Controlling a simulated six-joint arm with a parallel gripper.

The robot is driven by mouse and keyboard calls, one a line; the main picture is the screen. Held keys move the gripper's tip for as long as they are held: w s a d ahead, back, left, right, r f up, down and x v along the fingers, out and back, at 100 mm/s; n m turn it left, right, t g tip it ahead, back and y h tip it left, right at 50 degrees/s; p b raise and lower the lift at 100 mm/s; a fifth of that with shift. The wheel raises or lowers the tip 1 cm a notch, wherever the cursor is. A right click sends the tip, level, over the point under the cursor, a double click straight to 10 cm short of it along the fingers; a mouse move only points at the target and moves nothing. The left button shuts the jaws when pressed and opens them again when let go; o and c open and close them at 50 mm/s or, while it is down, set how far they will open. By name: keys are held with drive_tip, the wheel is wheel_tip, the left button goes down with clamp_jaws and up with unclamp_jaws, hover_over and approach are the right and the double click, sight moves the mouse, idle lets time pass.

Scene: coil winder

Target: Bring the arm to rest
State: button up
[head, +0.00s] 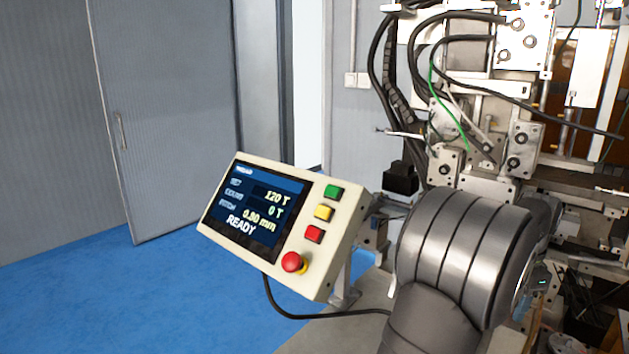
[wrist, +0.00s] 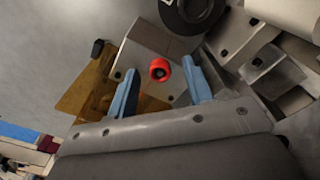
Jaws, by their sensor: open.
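My gripper (wrist: 159,70) shows in the wrist view as two blue fingers held well apart, with nothing gripped between them. A small red round piece with a dark centre (wrist: 160,70) shows between the fingertips, against a grey plate (wrist: 150,45); its distance from the fingers is hard to tell. In the head view my grey arm (head: 465,260) fills the lower right, in front of the machine. The gripper itself is hidden there.
A control panel (head: 318,238) reads READY, with 120 T set and a count of 0 T. Its cable (head: 300,315) runs toward my arm. The winding machine (head: 490,120), with plates and loose cables, crowds the right. Blue floor (head: 170,300) lies open at left.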

drive_tip(key=shift+r, duration=0.3)
wheel_tip(320, 180, up, 17)
wheel_tip(320, 180, down, 17)
drive_tip(key=shift+f, duration=0.1)
wheel_tip(320, 180, up, 7)
drive_tip(key=shift+w+a+f, duration=0.1)
drive_tip(key=shift+a, duration=0.05)
drive_tip(key=w+a+f+n, duration=0.2)
drive_tip(key=a+f+n, duration=0.1)
drive_tip(key=a+n, duration=0.4)
drive_tip(key=shift+w, duration=0.4)
drive_tip(key=shift+a, duration=0.1)
